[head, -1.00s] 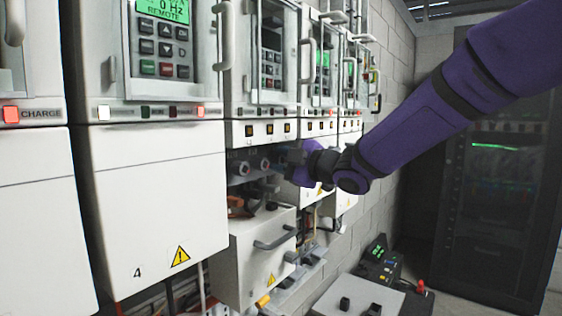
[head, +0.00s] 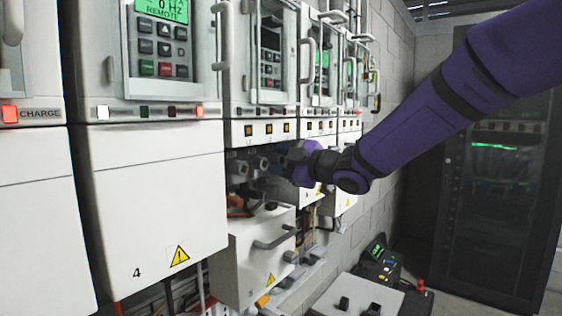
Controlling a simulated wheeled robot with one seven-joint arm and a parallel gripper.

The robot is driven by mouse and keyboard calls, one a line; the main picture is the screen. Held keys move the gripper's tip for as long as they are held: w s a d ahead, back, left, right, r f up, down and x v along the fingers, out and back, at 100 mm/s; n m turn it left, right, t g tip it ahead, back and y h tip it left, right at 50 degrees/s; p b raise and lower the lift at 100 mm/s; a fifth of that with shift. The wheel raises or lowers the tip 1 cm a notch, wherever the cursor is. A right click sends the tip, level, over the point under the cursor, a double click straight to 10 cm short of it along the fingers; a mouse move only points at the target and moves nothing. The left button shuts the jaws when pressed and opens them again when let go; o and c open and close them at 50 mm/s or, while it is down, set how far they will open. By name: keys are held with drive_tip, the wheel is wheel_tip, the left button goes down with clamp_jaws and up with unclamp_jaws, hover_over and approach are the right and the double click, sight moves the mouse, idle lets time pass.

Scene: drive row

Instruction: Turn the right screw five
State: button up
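An open drive unit (head: 255,258) in the row has its lower front cover lowered, which bares a dark terminal space. Two round grey screw heads show there side by side, one at the left (head: 243,168) and one at the right (head: 263,163). My gripper (head: 284,165) is at the end of my purple arm, just right of the right-hand screw. Its fingers are small, dark and partly hidden, so I cannot tell whether they touch a screw or how far apart they are.
A closed white cover marked 4 (head: 150,200) stands left of the open unit. The lowered cover carries a handle (head: 275,238) below my gripper. More drives line the wall behind my arm. A grey case (head: 358,298) lies at the lower right, and a dark rack (head: 500,210) stands at the far right.

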drive_tip(key=v, duration=1.1)
drive_tip(key=s+d+f+m+t+h, duration=0.1)
drive_tip(key=s+d+m+h, duration=0.3)
drive_tip(key=d+m+h, duration=0.4)
drive_tip(key=s+d+m+t+h, duration=0.1)
drive_tip(key=s+d+m+h, duration=0.45)
drive_tip(key=d, duration=0.45)
drive_tip(key=s+d+f+m+g, duration=0.1)
drive_tip(key=s+f+m+g, duration=0.2)
drive_tip(key=s, duration=0.6)
drive_tip(key=s+d+f+m+g, duration=0.1)
drive_tip(key=s+f+m+g, duration=0.3)
drive_tip(key=s, duration=0.5)
drive_tip(key=shift+d+f+m+g+h, duration=0.3)
drive_tip(key=shift+m+h, duration=0.05)
drive_tip(key=shift+m, duration=0.2)
